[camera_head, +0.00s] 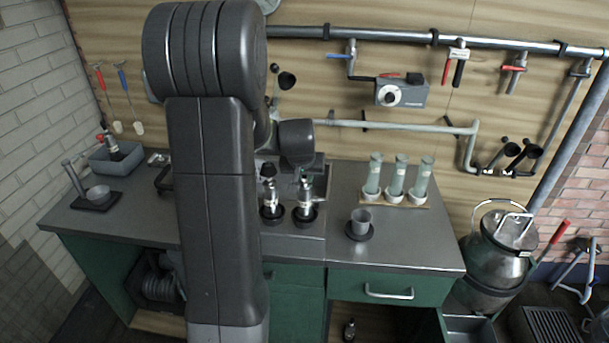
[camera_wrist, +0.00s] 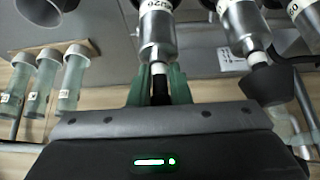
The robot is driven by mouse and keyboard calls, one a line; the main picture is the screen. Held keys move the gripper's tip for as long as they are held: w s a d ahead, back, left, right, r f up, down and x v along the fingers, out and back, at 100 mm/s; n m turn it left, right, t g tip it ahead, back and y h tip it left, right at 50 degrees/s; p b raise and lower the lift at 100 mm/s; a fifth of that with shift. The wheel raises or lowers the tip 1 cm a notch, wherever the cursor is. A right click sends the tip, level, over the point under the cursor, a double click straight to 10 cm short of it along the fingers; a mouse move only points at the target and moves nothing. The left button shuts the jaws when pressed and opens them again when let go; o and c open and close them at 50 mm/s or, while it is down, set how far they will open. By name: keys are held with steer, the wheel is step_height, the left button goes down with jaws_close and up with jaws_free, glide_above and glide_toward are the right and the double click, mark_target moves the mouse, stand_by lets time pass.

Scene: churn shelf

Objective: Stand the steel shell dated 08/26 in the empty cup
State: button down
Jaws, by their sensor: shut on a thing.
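My gripper (camera_wrist: 160,88) is shut on the narrow dark top of a steel shell (camera_wrist: 158,40), with one green finger on each side. The shell's label shows only in part at the picture's edge; it seems to end in 26. In the head view this looks like the right-hand shell (camera_head: 305,193), upright at a black cup (camera_head: 305,217); I cannot tell whether it is lifted. A second steel shell (camera_head: 270,195) stands in a black cup to its left. It also seems to show in the wrist view (camera_wrist: 244,25).
A grey beaker (camera_head: 361,219) on a black disc stands to the right. Behind it is a rack (camera_head: 404,201) with three green tubes (camera_head: 396,178). Another shell (camera_wrist: 303,14) shows at the wrist view's right edge. The bench front right (camera_head: 410,250) is clear.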

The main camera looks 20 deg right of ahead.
steer(key=shift+f, duration=0.2)
steer(key=c, duration=1.3)
jaws_free()
steer(key=shift+c, duration=0.2)
steer(key=shift+r, duration=0.1)
steer(key=shift+r, duration=0.2)
steer(key=b+v, duration=0.1)
steer(key=v, duration=1)
steer(key=shift+s+a+r+b, duration=0.2)
steer(key=shift+s+r+b, duration=0.05)
steer(key=shift+s+b, duration=0.05)
